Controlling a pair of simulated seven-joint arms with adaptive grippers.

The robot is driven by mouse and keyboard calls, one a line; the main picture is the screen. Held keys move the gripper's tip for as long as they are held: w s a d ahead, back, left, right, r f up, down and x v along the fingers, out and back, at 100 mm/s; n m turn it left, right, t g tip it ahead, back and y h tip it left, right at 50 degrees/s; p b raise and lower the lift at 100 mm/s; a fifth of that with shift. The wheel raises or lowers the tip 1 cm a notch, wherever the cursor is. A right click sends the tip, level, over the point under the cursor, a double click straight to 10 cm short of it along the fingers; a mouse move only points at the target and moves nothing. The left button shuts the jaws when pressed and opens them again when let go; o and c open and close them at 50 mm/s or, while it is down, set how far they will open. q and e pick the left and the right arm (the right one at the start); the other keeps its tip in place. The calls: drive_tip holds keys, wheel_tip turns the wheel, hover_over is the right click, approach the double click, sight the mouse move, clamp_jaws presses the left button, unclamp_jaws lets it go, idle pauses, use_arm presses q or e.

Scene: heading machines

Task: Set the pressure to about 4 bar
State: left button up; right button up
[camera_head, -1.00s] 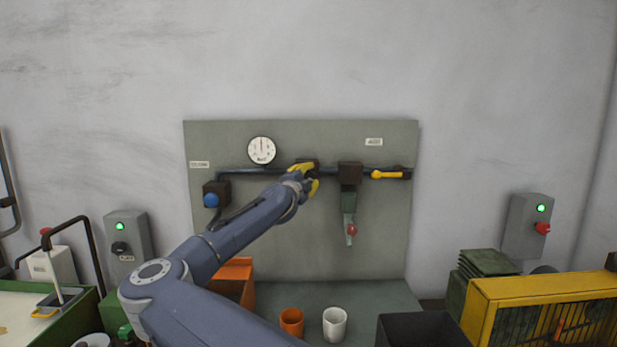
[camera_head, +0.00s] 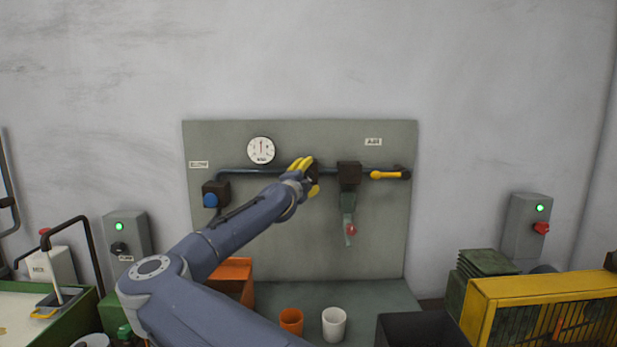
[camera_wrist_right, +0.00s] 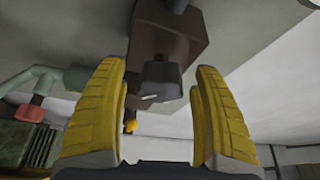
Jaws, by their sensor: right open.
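The white round pressure gauge (camera_head: 261,150) is on the grey-green wall panel, upper left; its thin needle looks roughly upright, but the numbers are too small to read. A dark regulator knob (camera_wrist_right: 161,85) projects from a brown block (camera_wrist_right: 165,35) on the pipe, with a short pale mark on it. My right gripper (camera_head: 307,177) is at this block, hiding most of it in the head view. In the right wrist view its yellow fingers are open, one each side of the knob, with gaps between. My left gripper is not in view.
A yellow-handled valve (camera_head: 388,175) and a brown filter block (camera_head: 349,173) with a hanging green part sit right of the gripper. A blue knob (camera_head: 211,200) is at left. An orange cup (camera_head: 291,321) and a white cup (camera_head: 334,323) stand below.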

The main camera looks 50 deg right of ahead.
sight(307, 177)
drive_tip(key=shift+a, duration=0.15)
drive_tip(key=shift+v, duration=3.65)
